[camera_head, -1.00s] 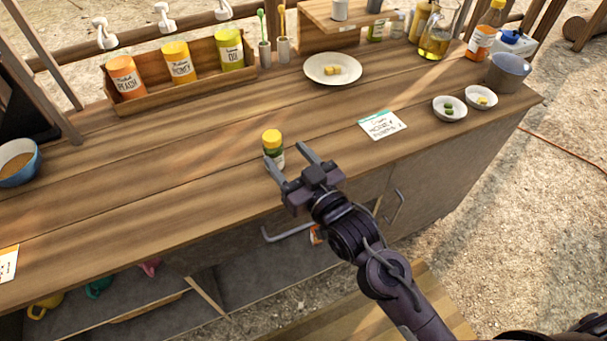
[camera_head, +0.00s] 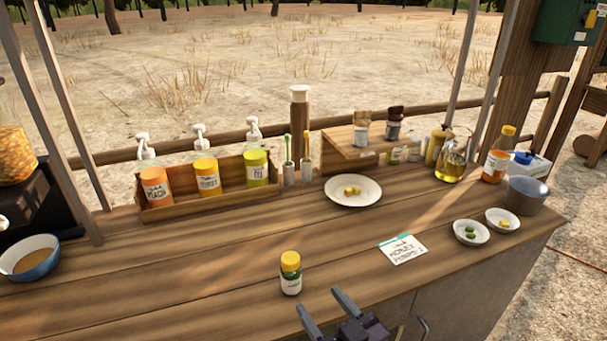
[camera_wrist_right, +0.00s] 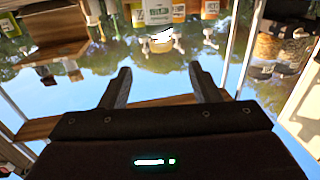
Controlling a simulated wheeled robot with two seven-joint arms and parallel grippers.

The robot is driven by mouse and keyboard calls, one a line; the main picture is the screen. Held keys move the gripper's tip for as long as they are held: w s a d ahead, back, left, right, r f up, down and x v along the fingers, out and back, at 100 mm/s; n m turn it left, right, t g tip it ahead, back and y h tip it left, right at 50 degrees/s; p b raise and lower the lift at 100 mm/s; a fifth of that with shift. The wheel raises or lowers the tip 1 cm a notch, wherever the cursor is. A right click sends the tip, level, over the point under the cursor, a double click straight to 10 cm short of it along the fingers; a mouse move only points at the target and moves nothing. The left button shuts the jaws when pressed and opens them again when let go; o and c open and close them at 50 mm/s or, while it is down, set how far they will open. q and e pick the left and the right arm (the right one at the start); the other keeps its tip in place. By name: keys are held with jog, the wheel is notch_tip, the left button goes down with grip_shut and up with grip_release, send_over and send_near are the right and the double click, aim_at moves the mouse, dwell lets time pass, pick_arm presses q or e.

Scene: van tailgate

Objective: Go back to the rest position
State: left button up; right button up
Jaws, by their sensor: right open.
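My right gripper (camera_head: 325,311) is at the bottom edge of the head view, low in front of the counter. Its two fingers are spread apart with nothing between them. In the right wrist view the open fingers (camera_wrist_right: 158,88) also show empty, and the picture looks upside down. My left gripper is in no view.
A white plate (camera_head: 353,191), a card (camera_head: 402,249) and two small bowls (camera_head: 471,232) lie right of the jar. A blue bowl (camera_head: 30,258) is at the left. The counter's front middle is mostly clear.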

jog(key=s+d+f+m+g+h, duration=0.2)
jog(key=d+f+g+h, duration=0.4)
jog(key=d+f, duration=0.2)
jog(key=s+d+f+m+g+h, duration=0.1)
jog(key=s+d+f+g, duration=0.15)
jog(key=s, duration=0.25)
jog(key=s+d+f+g+h, duration=0.1)
jog(key=s+d+g, duration=0.2)
jog(key=s+g, duration=0.15)
notch_tip(320, 180, down, 30)
jog(key=s+f+p, duration=0.1)
jog(key=s, duration=0.2)
jog(key=s+d+f+g, duration=0.1)
jog(key=s+d+f, duration=0.1)
jog(key=s+f, duration=0.5)
jog(key=s+d+f+g, duration=0.1)
jog(key=s+d+f, duration=0.1)
jog(key=s+f, duration=0.6)
jog(key=s+p, duration=0.1)
jog(key=s, duration=0.2)
jog(key=shift+s+f, duration=0.25)
jog(key=shift+s, duration=0.15)
